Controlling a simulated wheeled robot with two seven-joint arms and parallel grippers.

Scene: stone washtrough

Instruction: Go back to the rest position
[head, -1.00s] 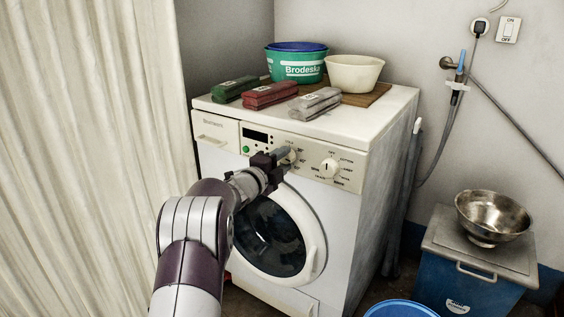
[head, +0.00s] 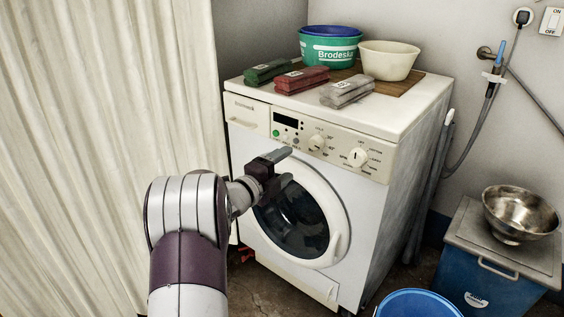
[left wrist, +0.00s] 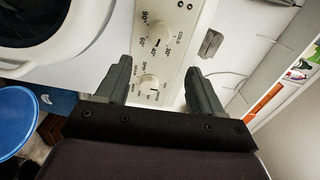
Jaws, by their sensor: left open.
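My left gripper (head: 284,166) is in front of the white washing machine (head: 262,222), near the upper edge of its round door (head: 291,217). It is open and empty. In the left wrist view its two fingers (left wrist: 161,85) stand apart, with the control panel (left wrist: 172,32) and its knobs between and beyond them. In the head view the control panel's dials (head: 357,157) lie to the right of and above the gripper. The door looks shut. My right gripper is not in view.
On the machine top are a green bar (head: 268,72), a red bar (head: 301,80), a grey bar (head: 346,91), a green basin (head: 330,48) and a cream bowl (head: 388,61). A curtain (head: 100,130) hangs left. A blue bin (head: 490,285) with a metal bowl (head: 520,214) and a blue tub (head: 416,304) stand right.

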